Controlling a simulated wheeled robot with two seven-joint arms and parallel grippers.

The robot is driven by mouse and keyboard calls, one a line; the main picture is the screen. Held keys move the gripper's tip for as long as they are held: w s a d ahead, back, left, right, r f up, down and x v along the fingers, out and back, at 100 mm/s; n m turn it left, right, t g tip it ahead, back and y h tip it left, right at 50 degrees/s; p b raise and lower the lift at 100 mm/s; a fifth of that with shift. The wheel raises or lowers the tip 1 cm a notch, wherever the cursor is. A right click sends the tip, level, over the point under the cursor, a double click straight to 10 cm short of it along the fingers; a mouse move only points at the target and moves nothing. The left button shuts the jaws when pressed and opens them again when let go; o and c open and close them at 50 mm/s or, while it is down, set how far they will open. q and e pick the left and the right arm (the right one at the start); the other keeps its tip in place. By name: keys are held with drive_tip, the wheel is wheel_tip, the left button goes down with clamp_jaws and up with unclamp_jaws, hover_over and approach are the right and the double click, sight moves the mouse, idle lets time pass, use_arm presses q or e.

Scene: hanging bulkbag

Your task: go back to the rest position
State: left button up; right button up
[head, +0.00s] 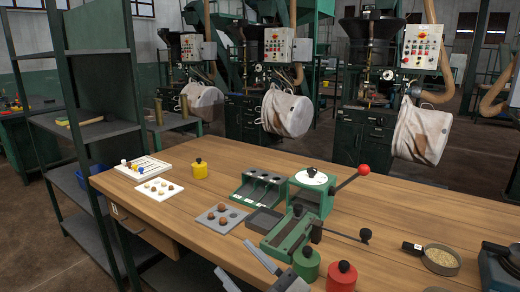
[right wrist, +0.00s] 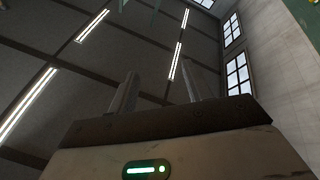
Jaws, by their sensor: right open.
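My right gripper (head: 234,258) is low in the head view, at the near edge of the wooden table (head: 390,206). Its two grey fingers point up and to the left and stand apart, with nothing between them. In the right wrist view the same gripper (right wrist: 158,82) shows both fingers spread, with only the ceiling and its lights behind them. My left gripper is not in view in either picture.
Near the right gripper stand a green press (head: 313,193) with a red-knobbed lever, a green slotted fixture (head: 290,230), a green weight (head: 306,264) and a red weight (head: 341,276). A grey tray (head: 219,219) holds brown pieces. White bags (head: 286,112) hang from machines behind the table.

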drive_tip(key=s+d+f+m+g+h, duration=0.2)
drive_tip(key=s+d+f+m+h, duration=0.5)
drive_tip(key=f, duration=0.4)
drive_tip(key=s+d+f+m+g+h, duration=0.2)
drive_tip(key=s+d+f+m+h, duration=0.5)
drive_tip(key=f, duration=0.4)
drive_tip(key=s+d, duration=0.1)
drive_tip(key=d, duration=0.1)
drive_tip(key=shift+d+f+m, duration=0.3)
drive_tip(key=shift+d, duration=0.1)
